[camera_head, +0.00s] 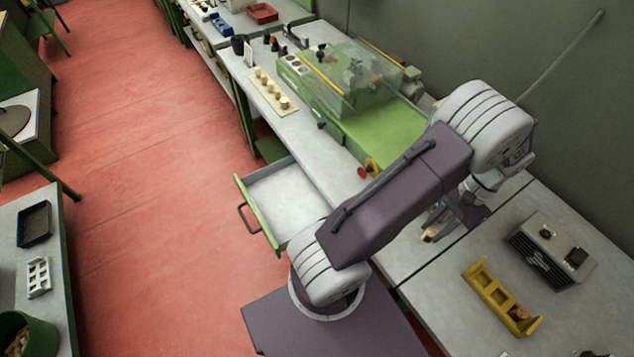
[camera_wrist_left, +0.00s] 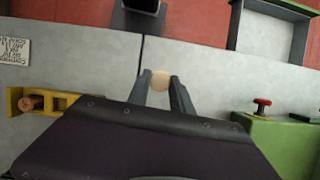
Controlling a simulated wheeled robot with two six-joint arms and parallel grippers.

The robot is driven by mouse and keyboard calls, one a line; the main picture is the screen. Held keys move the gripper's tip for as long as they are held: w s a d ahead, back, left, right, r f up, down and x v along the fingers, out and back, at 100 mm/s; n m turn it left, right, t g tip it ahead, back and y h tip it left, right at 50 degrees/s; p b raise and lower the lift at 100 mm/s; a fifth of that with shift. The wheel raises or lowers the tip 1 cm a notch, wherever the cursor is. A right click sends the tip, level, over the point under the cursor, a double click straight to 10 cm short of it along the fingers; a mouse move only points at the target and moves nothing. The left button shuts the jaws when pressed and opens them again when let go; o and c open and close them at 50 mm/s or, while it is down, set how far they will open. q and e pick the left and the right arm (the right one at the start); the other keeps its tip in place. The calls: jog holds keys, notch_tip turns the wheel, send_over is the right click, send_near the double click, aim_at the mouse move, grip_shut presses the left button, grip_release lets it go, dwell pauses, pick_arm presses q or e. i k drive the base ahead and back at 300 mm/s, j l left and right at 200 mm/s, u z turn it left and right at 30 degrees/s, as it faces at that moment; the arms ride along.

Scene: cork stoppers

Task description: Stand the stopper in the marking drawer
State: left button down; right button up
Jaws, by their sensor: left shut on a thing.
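A cork stopper (camera_head: 429,235) is held between the fingertips of my left gripper (camera_head: 433,231), above the grey bench near a seam in its top. In the left wrist view the pale round end of the stopper (camera_wrist_left: 161,80) shows between the two fingers. The marking drawer (camera_head: 262,216) is pulled out from the bench, with a green front and a pale, empty-looking inside. It lies to the left of my gripper, partly hidden by my arm. The drawer also shows at the top right of the left wrist view (camera_wrist_left: 233,28). My right gripper is not seen.
A yellow rack (camera_head: 489,291) with another cork in one slot stands on the right bench, beside a grey box (camera_head: 551,250). A green machine (camera_head: 374,131) with a clear cover and a red knob (camera_head: 362,172) stands behind the drawer. A pale board (camera_head: 268,91) holds several corks.

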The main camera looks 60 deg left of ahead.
aim_at(295, 210)
jog(key=k+j+z, duration=0.25)
jog(key=j, duration=0.35)
jog(key=k+j+z, duration=0.2)
jog(key=j, duration=0.4)
jog(key=k+j+z, duration=0.25)
jog(key=k+j, duration=0.2)
jog(key=k+j+z, duration=0.2)
jog(key=k+j, duration=0.15)
jog(key=j, duration=0.15)
